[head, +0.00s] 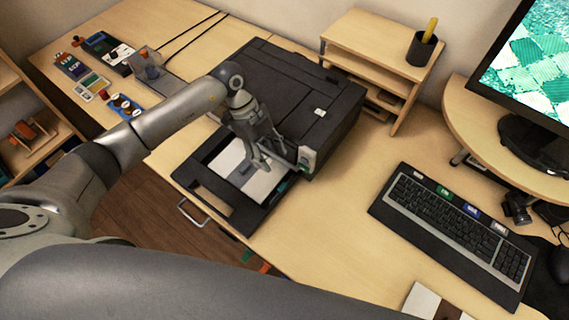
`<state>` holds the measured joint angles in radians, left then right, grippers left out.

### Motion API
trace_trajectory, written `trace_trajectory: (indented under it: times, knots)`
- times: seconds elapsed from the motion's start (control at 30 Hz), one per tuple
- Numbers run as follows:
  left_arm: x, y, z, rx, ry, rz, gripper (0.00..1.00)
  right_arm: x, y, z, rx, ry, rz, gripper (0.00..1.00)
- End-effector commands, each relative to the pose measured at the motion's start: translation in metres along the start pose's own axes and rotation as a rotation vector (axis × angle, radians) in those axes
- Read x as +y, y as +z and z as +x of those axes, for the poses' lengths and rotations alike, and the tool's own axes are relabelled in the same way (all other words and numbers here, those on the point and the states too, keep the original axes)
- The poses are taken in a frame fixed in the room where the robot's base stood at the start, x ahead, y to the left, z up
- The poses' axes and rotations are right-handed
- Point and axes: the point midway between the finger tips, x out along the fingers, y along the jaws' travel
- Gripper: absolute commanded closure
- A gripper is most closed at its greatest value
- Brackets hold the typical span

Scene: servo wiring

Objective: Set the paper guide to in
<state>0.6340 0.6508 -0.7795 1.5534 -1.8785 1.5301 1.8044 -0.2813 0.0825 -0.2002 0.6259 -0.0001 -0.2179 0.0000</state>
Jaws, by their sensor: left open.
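The black printer (300,92) stands on the desk with its front tray (192,180) out. White paper (228,158) lies in the tray. I cannot tell for sure which of these is the paper guide. My left gripper (268,163) is open and points down over the right part of the paper, close to the printer's front. Whether it touches anything is unclear. My right gripper is not in view.
A light control panel (306,157) is on the printer's front corner, right beside my left gripper. A wooden stand (372,50) with a pen cup (421,48) is behind. A keyboard (450,230) lies right. Small electronic parts (97,85) lie at the far left. Desk between printer and keyboard is clear.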

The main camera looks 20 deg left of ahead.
Motion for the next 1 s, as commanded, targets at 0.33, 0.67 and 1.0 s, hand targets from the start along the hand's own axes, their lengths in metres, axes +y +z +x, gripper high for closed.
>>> trace_trajectory:
  times: [0.33, 0.67, 1.0]
  knots:
    - [0.004, 0.004, 0.041, -0.013, 0.017, -0.012, 0.52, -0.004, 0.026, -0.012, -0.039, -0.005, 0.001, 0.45]
    - [0.004, 0.004, 0.095, -0.012, 0.014, -0.01, 0.52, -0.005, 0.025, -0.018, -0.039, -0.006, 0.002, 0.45]
    - [0.004, 0.005, 0.107, -0.014, 0.012, -0.007, 0.52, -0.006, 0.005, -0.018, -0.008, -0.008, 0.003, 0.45]
